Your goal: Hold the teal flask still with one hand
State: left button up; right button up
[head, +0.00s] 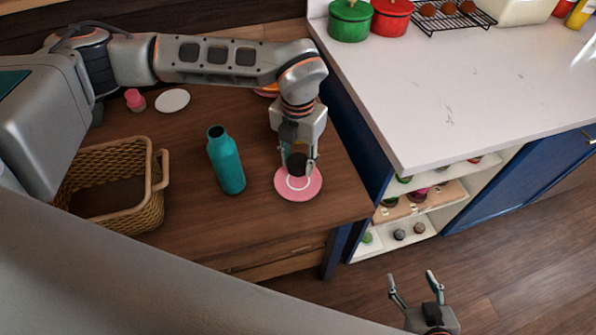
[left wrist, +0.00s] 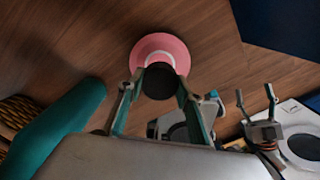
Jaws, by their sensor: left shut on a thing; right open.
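The teal flask (head: 227,163) stands upright on the wooden table, its open dark mouth facing up. It also shows at the left of the left wrist view (left wrist: 62,125). No gripper touches it. My left gripper (head: 299,170) is right of the flask, pointing down over a pink saucer with a white ring (head: 299,190). It is shut on a dark round lid-like piece (left wrist: 160,81). I cannot tell whether that piece touches the saucer. My right gripper (head: 416,283) is open and empty, low over the floor in front of the counter.
A wicker basket (head: 158,208) stands left of the flask. A white disc (head: 172,101) and a small pink item (head: 135,100) lie behind. A white counter (head: 450,90) with green (head: 350,20) and red pots (head: 392,17) is at the right, above open shelves.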

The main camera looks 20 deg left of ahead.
aim_at(298, 180)
pick_arm(q)
jog(key=shift+f, duration=2.6)
jog(key=shift+f, duration=0.1)
jog(key=o, duration=1.2)
jog(key=shift+o, duration=0.2)
notch_tip(298, 180, up, 12)
jog(key=shift+r, duration=0.15)
